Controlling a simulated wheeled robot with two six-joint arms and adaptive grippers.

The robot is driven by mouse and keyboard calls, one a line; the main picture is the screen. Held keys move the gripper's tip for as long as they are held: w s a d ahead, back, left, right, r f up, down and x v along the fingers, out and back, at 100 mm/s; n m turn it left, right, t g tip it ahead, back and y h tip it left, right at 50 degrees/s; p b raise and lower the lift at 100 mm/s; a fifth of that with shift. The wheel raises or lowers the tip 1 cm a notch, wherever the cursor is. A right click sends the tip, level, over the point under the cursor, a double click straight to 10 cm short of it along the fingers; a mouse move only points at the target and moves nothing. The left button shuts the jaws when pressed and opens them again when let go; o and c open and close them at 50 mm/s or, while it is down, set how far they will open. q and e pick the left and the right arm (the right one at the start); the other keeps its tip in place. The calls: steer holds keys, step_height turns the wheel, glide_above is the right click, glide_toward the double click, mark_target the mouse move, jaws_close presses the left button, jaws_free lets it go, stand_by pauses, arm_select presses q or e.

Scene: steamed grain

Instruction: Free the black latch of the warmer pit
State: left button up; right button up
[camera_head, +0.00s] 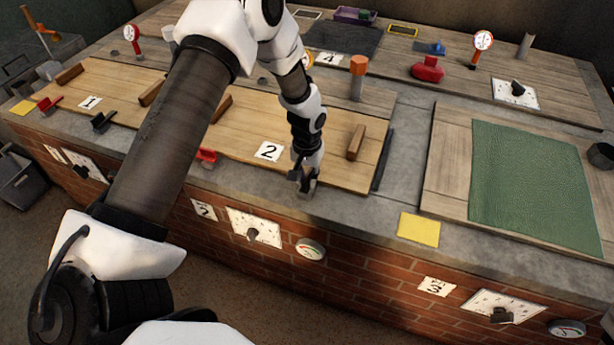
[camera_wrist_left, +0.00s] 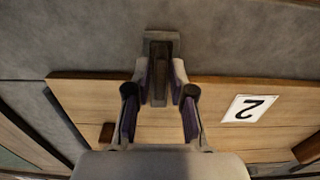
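In the wrist view, a dark latch bar on a grey block (camera_wrist_left: 161,62) sits at the edge of the wooden lid marked 2. The fingers of my left gripper (camera_wrist_left: 161,82) are on both sides of the bar, very close to it; I cannot tell whether they touch it. In the head view my left gripper (camera_head: 305,185) points down at the front edge of the lid marked 2 (camera_head: 340,172) and mostly hides this latch. Another black latch (camera_head: 103,122) stands free at the front of the lid marked 1 (camera_head: 118,85). My right gripper is not in view.
Red latches (camera_head: 206,156) (camera_head: 47,103) stand along the same front edge. A wooden handle (camera_head: 356,142) rises from lid 2, with an orange-topped post (camera_head: 358,75) behind it. A yellow pad (camera_head: 418,229) and a green cloth (camera_head: 535,180) lie to the right.

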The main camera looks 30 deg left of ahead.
arm_select(q)
jaws_close()
steer(key=shift+m, duration=0.3)
steer(key=m+p, duration=0.1)
steer(key=m, duration=0.1)
steer(key=shift+m, duration=0.3)
steer(key=m, duration=0.4)
steer(key=shift+d+m+p, duration=0.15)
steer(key=shift+m+p, duration=0.15)
steer(key=shift+p, duration=0.05)
steer(key=m, duration=0.4)
steer(key=shift+s+m, duration=0.15)
steer(key=shift+m, duration=0.15)
steer(key=m, duration=0.5)
steer(key=shift+d, duration=0.1)
steer(key=shift+m, duration=0.3)
